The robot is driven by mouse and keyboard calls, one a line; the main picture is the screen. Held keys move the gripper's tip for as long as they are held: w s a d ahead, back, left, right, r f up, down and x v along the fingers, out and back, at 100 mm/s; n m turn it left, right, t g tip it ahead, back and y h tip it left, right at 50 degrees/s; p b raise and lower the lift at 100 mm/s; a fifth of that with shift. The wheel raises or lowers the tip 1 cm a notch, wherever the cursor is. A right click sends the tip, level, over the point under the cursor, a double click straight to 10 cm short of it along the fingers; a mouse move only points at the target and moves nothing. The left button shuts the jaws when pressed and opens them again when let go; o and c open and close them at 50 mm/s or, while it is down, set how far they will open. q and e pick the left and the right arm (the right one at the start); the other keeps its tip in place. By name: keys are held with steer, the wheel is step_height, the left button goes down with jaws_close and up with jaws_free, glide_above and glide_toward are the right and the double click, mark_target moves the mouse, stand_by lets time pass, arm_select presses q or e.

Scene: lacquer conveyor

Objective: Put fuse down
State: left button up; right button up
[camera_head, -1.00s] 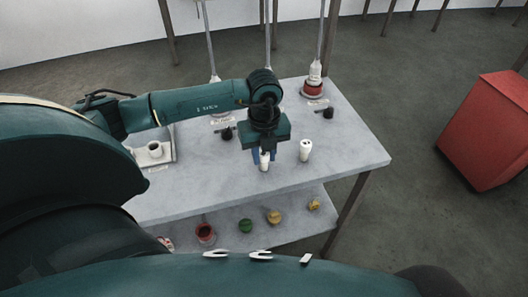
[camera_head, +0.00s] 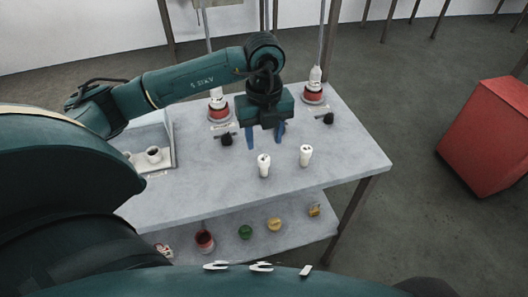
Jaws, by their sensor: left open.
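A white fuse (camera_head: 264,165) stands upright on the grey table top (camera_head: 215,187), clear of any gripper. A second white fuse (camera_head: 305,155) stands upright to its right. My left gripper (camera_head: 265,136) is above and behind the first fuse, its two blue fingers spread and empty, pointing down. My right gripper is not in the view.
Two red-and-white fittings on rods, left (camera_head: 217,104) and right (camera_head: 314,90), stand at the back, with black knobs (camera_head: 227,139) near them. A pale tray (camera_head: 168,163) with small cups is at the left. A lower shelf (camera_head: 275,240) holds several coloured pieces. A red box (camera_head: 490,138) stands on the floor at right.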

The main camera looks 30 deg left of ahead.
mark_target(264, 158)
arm_select(q)
steer(key=s+d+r+m+g+h, duration=0.1)
steer(key=s+d+m+h, duration=0.2)
steer(key=d, duration=0.4)
steer(key=s+d+g+h, duration=0.1)
steer(key=s+d+h, duration=0.1)
steer(key=d+h, duration=0.4)
steer(key=s+d+r+m+g+h, duration=0.1)
steer(key=s+d+m+h, duration=0.15)
steer(key=d, duration=0.55)
steer(key=d+r+n+t+h, duration=0.3)
steer(key=d+r+n+h, duration=0.15)
steer(key=h, duration=0.35)
steer(key=w+a+f+n+t+y, duration=0.2)
steer(key=a+f+n+t+y, duration=0.15)
steer(key=n+t, duration=0.5)
steer(key=w+a+f+n+t+y, duration=0.3)
steer(key=a+n+t+y, duration=0.1)
steer(key=n+t, duration=0.45)
steer(key=s+a+f+n+g+y, duration=0.2)
steer(key=s+f+n+g+y, duration=0.1)
steer(key=f, duration=0.6)
steer(key=s+a+f+n+g+y, duration=0.3)
steer(key=s+f, duration=0.4)
steer(key=f, duration=0.3)
steer(key=n+y, duration=0.1)
steer(key=y, duration=0.1)
steer(key=shift+s+a+y, duration=0.3)
